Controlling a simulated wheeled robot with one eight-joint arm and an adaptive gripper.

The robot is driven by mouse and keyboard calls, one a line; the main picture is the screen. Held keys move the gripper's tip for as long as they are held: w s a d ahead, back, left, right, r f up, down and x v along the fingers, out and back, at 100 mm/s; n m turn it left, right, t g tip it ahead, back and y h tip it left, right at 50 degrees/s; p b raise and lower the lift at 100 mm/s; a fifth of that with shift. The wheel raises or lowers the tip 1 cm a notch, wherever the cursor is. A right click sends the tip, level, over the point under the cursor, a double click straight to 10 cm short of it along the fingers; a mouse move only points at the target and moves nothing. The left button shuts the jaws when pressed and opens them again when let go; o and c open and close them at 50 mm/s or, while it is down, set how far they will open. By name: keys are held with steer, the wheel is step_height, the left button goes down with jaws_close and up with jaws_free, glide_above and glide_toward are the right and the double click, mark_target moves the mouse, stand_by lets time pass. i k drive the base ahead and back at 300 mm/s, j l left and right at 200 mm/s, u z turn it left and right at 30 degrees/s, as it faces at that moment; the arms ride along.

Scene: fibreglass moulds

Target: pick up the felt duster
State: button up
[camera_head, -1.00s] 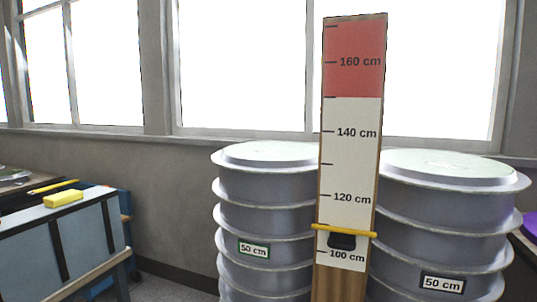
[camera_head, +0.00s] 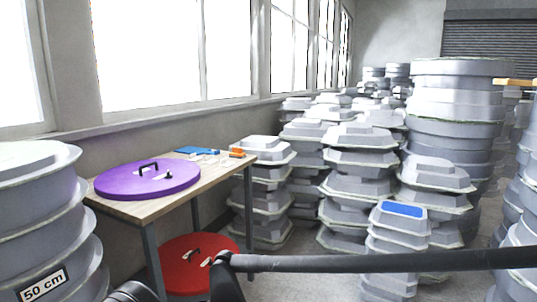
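I cannot make out a felt duster for certain in the head view. A small orange block (camera_head: 237,153) lies at the far right end of the wooden table (camera_head: 218,178); it is too small to identify. A blue flat item (camera_head: 196,150) and small pale pieces lie beside it. My dark arm crosses the lower right, with a joint near the bottom middle and another dark part at the bottom left. My gripper's fingers do not show.
A purple round lid (camera_head: 148,180) with a black handle lies on the table. A red lid (camera_head: 200,264) is below. Grey mould stacks (camera_head: 345,160) fill the right, one topped by a blue patch (camera_head: 403,209). A stack labelled 50 cm (camera_head: 40,225) stands at left.

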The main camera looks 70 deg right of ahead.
mark_target(237, 152)
steer(key=z, duration=1.9)
steer(key=i+z, duration=0.1)
steer(key=i, duration=0.1)
